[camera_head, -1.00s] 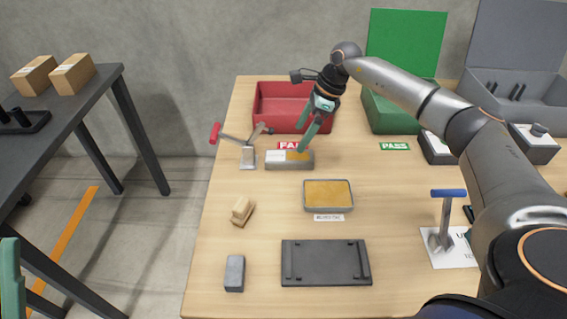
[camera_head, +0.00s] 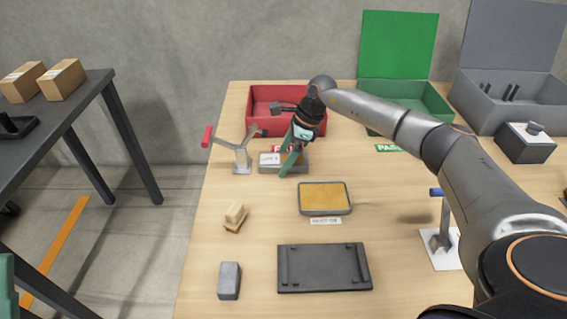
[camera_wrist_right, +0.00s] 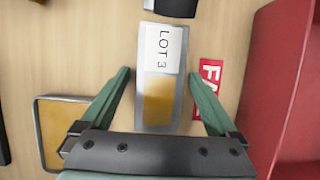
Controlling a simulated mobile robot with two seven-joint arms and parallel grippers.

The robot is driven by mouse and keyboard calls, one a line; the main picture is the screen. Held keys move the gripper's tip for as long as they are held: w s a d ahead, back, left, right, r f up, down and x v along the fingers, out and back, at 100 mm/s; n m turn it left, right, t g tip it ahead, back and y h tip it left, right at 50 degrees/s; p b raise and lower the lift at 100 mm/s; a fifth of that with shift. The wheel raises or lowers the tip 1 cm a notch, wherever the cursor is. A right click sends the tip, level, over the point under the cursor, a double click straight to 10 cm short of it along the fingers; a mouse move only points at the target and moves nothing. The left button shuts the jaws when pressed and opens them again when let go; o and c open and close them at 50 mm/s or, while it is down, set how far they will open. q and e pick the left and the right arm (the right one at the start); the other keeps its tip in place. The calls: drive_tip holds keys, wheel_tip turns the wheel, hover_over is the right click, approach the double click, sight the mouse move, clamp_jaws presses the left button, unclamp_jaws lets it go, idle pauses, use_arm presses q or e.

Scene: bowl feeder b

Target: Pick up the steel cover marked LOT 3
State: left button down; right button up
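The steel cover marked LOT 3 (camera_wrist_right: 163,50) is a shallow grey rectangular piece with a white label and an amber area, seen in the right wrist view. In the head view the cover (camera_head: 270,169) lies on the table in front of the red bin. My right gripper (camera_head: 290,160) is open over it. In the right wrist view, the fingers of the right gripper (camera_wrist_right: 159,75) stand on either side of the cover, with a gap showing at each side. Part of my left gripper (camera_head: 7,285) shows at the left edge; its opening is hidden.
A red bin (camera_head: 257,121) stands behind the cover, with a red FAIL label (camera_wrist_right: 209,85) between them. A red-handled clamp (camera_head: 242,158) stands close on the left. An amber-filled tray (camera_head: 324,211) and a dark plate (camera_head: 323,284) lie nearer.

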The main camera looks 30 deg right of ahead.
clamp_jaws()
idle(0.6)
drive_tip(key=shift+r, duration=0.15)
